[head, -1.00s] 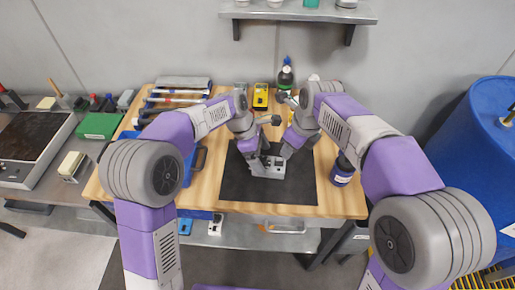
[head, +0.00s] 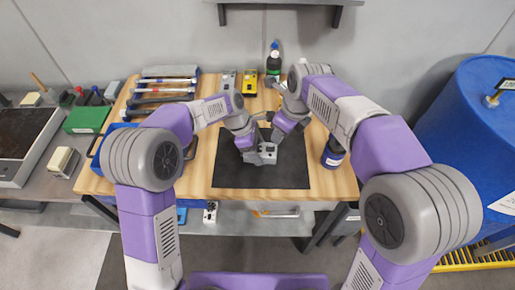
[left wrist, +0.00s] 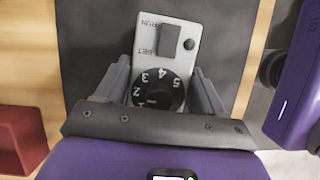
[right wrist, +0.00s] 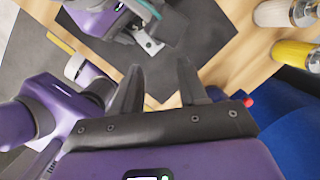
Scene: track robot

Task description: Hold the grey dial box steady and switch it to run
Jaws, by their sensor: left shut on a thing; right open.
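The grey dial box (head: 266,151) stands on a black mat (head: 290,173) on the wooden table. In the left wrist view the box (left wrist: 196,30) has a black numbered dial (left wrist: 158,90) and a grey switch (left wrist: 170,40) beside the RUN and SET marks. I cannot tell which way the switch is set. My left gripper (left wrist: 160,82) is shut on the box, one finger on each side of the dial end. My right gripper (right wrist: 160,75) is open and empty. In the right wrist view the box (right wrist: 150,44) lies beyond its fingertips, apart from them, partly hidden by my left gripper.
A dark bottle (head: 273,62) and a yellow device (head: 250,82) stand at the table's back. A blue-labelled jar (head: 332,155) stands right of the mat. Several tools (head: 165,90) lie at the back left. A large blue barrel (head: 465,130) is at the right. The mat's front is clear.

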